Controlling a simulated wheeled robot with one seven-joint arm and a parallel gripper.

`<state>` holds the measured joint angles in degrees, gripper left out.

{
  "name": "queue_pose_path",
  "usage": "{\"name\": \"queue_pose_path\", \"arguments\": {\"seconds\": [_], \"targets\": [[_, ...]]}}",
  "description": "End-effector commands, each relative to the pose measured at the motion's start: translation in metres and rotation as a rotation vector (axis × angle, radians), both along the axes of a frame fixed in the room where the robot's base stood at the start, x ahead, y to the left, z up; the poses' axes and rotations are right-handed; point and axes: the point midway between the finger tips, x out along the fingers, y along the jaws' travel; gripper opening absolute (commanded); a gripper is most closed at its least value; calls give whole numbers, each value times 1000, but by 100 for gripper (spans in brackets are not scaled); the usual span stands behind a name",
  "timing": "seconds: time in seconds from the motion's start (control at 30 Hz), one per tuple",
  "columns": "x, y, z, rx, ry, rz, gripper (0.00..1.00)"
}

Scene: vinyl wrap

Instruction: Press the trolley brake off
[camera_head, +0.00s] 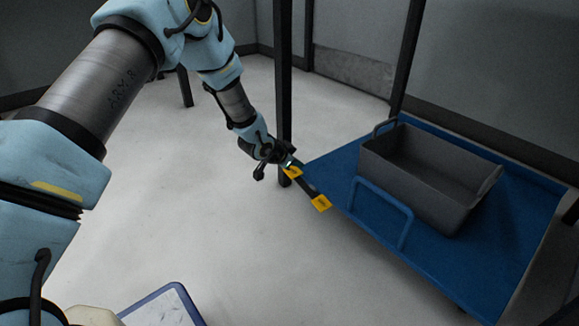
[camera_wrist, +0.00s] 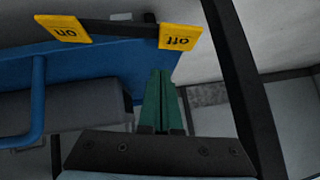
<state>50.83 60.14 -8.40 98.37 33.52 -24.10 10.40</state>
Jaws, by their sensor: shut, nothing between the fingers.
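The trolley brake is a dark bar with a yellow plate at each end, beside the blue trolley's near left corner. The "off" plate (camera_head: 293,173) is at the end by my gripper; it also shows in the wrist view (camera_wrist: 180,37), with its lettering upside down. The "on" plate (camera_head: 321,203) is at the other end, and it is at the upper left of the wrist view (camera_wrist: 63,28). My gripper (camera_head: 288,163) is shut and empty, its green fingers (camera_wrist: 160,80) pointing towards the "off" plate. I cannot tell whether the fingertips touch it.
The blue trolley deck (camera_head: 340,170) carries a grey open bin (camera_head: 420,175) and has a blue handle loop (camera_head: 380,195). A dark upright post (camera_head: 284,80) stands right beside my gripper. A blue-edged board (camera_head: 165,308) is at the bottom. The pale floor between is clear.

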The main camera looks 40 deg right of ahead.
Motion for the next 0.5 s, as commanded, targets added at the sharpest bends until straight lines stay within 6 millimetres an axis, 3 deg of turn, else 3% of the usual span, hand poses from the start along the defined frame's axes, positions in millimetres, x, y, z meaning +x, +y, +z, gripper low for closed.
{"name": "queue_pose_path", "arguments": {"seconds": [0.03, 0.13, 0.5], "targets": [[3, 3, -15, 3, 1, 3, 0], [6, 3, -26, 2, 1, 3, 0], [9, 3, -34, 3, 0, 2, 0]]}}
